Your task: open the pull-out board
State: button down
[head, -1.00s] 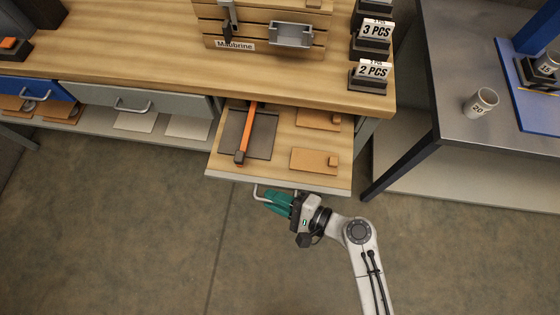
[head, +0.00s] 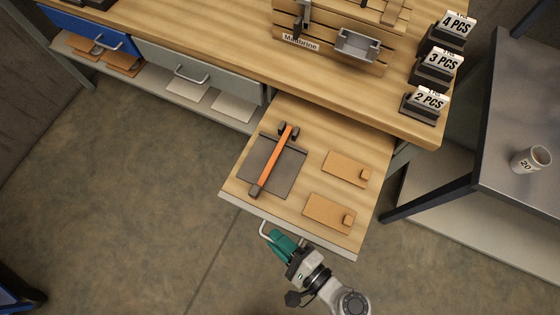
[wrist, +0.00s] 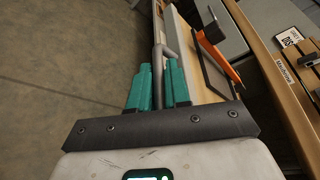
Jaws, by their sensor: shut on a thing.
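The pull-out board (head: 310,158) is a light wooden shelf, drawn well out from under the workbench top in the head view. Its pale front edge carries a bent metal bar handle (head: 264,231), which also shows in the wrist view (wrist: 159,60). My gripper (head: 278,240) has teal fingers and is shut on the handle near its left end. In the wrist view the teal fingers (wrist: 158,85) stand on both sides of the bar. The right part of the handle is hidden behind my gripper in the head view.
On the board lie a dark mat (head: 273,168) with an orange-handled tool (head: 273,160) and two brown wooden pieces (head: 347,168). A grey drawer (head: 198,72) is shut at left. A metal table (head: 525,120) stands at right. The floor in front is clear.

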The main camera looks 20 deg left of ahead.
jog(key=c, duration=1.4)
grip_release()
jog(key=shift+c, duration=0.2)
jog(key=b+v, duration=0.1)
jog(key=v, duration=1)
jog(key=shift+w, duration=0.1)
